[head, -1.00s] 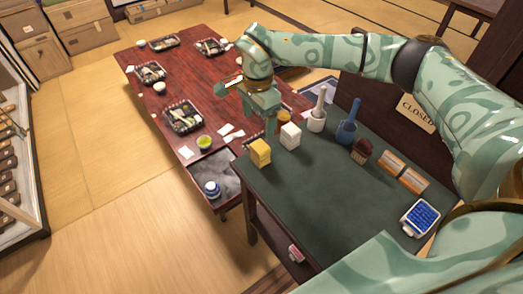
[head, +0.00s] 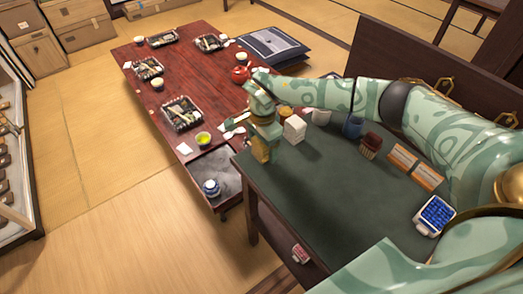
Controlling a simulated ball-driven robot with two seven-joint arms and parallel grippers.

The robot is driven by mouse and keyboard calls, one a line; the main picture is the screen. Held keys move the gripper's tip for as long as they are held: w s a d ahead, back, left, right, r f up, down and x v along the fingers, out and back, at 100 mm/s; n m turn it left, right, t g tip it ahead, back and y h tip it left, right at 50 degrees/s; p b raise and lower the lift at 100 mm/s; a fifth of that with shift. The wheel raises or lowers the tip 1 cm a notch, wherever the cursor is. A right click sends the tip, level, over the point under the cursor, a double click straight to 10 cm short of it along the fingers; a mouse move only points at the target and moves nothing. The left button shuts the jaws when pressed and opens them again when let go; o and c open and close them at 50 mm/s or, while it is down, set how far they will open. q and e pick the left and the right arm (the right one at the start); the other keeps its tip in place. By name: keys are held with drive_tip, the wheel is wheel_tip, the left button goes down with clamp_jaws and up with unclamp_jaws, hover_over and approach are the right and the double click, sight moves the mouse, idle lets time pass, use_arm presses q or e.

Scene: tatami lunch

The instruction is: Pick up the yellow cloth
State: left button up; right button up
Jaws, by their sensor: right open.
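The yellow cloth (head: 259,154), a small upright yellow block shape, stands at the near left corner of the dark green-topped table (head: 330,200) in the head view. My right gripper (head: 265,150) points down over it, with its open fingers at the cloth's sides. The fingers hide most of the cloth, and I cannot tell whether they touch it. My left gripper is not in view.
A white block (head: 294,129) stands close to the right of the gripper. A blue mortar (head: 352,126), a brown brush (head: 371,146) and wooden blocks (head: 402,156) stand farther right. A low red table (head: 205,95) with dishes lies beyond. The green top's front is clear.

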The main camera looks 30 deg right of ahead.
drive_tip(key=shift+r, duration=0.15)
drive_tip(key=shift+c, duration=1.2)
drive_tip(key=c, duration=0.9)
